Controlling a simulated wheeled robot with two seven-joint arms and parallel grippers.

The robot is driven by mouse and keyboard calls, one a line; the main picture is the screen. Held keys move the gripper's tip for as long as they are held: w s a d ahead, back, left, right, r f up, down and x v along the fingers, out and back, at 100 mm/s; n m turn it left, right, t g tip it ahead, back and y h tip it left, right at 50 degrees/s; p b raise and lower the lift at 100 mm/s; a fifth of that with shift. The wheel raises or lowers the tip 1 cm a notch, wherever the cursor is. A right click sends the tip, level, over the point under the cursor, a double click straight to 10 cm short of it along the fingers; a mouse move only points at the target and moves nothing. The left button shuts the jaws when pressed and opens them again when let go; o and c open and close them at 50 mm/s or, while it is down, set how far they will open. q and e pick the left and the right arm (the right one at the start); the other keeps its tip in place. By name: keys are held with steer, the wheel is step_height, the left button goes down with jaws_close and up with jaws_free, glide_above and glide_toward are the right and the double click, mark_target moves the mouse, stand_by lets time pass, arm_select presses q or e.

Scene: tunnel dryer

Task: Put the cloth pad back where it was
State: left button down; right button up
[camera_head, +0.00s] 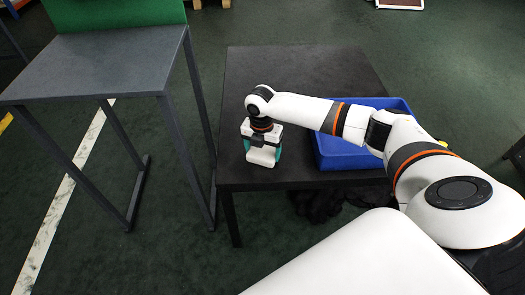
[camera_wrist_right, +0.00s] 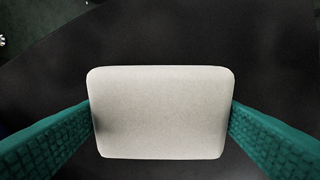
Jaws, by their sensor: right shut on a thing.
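The cloth pad (camera_wrist_right: 160,112) is a pale, off-white block with rounded corners in the right wrist view. My right gripper (camera_wrist_right: 160,125) has its teal ribbed fingers on the pad's left and right sides, shut on it. In the head view the right gripper (camera_head: 263,152) points down over the left part of the black table (camera_head: 235,178), near its left edge. Whether the pad touches the tabletop is hard to tell. My left gripper is in neither view.
A blue bin (camera_head: 335,160) stands on the table to the right of the gripper, partly behind my right arm. A grey table (camera_head: 95,65) with a green panel (camera_head: 120,12) stands to the left, across a gap. The black table's back part is clear.

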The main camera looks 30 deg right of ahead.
mark_target(262, 151)
steer(key=o, duration=1.1)
steer(key=shift+o, duration=0.2)
steer(key=shift+r, duration=0.1)
steer(key=shift+r, duration=0.35)
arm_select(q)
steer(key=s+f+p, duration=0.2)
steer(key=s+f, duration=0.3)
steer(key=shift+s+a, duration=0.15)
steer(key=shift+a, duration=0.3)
arm_select(e)
step_height(262, 151, up, 11)
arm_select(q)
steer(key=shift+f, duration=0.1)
arm_select(e)
steer(key=shift+w+a, duration=0.1)
